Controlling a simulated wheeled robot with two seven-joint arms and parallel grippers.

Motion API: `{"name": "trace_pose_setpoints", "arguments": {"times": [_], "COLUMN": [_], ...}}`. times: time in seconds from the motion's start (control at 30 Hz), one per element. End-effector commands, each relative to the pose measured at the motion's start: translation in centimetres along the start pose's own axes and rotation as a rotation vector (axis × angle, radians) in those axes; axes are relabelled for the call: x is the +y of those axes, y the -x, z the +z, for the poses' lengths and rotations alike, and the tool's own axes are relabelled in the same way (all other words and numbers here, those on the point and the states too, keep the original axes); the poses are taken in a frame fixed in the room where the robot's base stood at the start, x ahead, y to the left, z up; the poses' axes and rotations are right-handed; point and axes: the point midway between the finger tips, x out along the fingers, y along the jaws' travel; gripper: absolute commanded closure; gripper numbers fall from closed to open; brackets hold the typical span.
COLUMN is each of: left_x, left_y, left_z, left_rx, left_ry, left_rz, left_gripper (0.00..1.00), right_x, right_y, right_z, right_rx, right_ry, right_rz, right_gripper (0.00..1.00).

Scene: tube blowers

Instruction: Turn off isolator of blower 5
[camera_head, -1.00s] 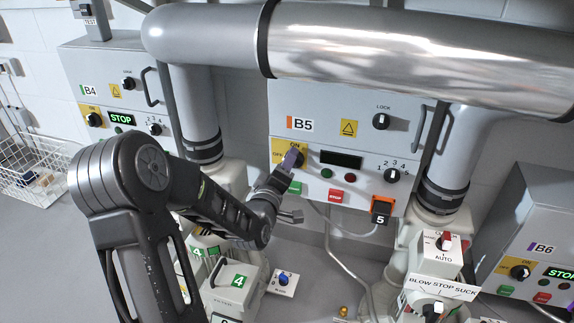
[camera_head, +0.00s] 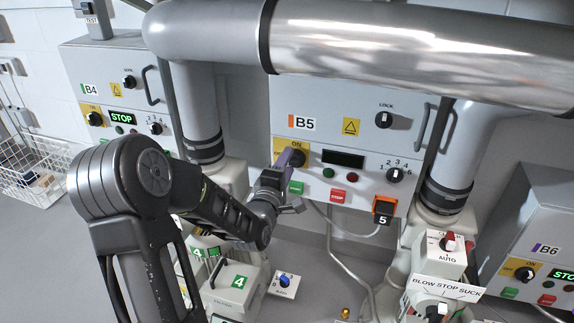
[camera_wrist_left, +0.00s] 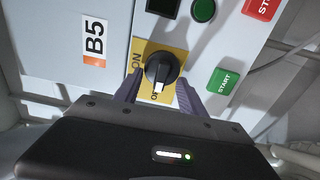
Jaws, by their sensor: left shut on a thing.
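The isolator of blower 5 is a black rotary knob (camera_wrist_left: 160,68) on a yellow ON/OFF plate (camera_head: 283,147) on the grey B5 panel (camera_head: 323,120). In the left wrist view the knob's white pointer is turned to the OFF lettering. My left gripper (camera_head: 291,157) is at this knob, its purple fingers on either side of it and shut on it. In the head view the fingers hide most of the knob. The B5 display (camera_head: 343,159) is dark. My right gripper is not in view.
A green START button (camera_wrist_left: 223,82) and a red STOP button (camera_head: 338,196) sit just below the isolator. A thick metal pipe (camera_head: 400,50) runs above the panel. Panels B4 (camera_head: 110,85) and B6 (camera_head: 535,240) stand on either side, with lit STOP displays.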

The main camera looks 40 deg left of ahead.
Motion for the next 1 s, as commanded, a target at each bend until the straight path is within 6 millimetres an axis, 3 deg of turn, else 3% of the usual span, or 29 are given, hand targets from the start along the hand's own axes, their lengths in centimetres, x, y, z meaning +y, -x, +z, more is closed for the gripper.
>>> {"name": "trace_pose_setpoints", "arguments": {"times": [0.2,0.23,0.47,0.77,1.0], "left_x": [-0.1,-0.1,-0.1,0.0,0.1], "left_y": [0.0,0.0,0.0,0.1,2.4], "left_z": [0.0,0.0,0.0,0.0,0.0], "left_rx": [0.0,0.0,-0.001,0.0,0.0], "left_ry": [0.001,0.001,0.0,-0.001,-0.001], "left_rz": [-0.003,-0.003,-0.001,0.0,-0.002], "left_gripper": [0.92,0.49,0.31,0.31,0.31], "right_x": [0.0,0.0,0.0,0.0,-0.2], "right_y": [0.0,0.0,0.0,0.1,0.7], "right_z": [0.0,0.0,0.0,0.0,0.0], "right_rx": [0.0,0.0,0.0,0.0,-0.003], "right_ry": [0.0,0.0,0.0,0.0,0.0], "right_rz": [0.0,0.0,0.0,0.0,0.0], "right_gripper": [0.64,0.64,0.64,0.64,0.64]}}
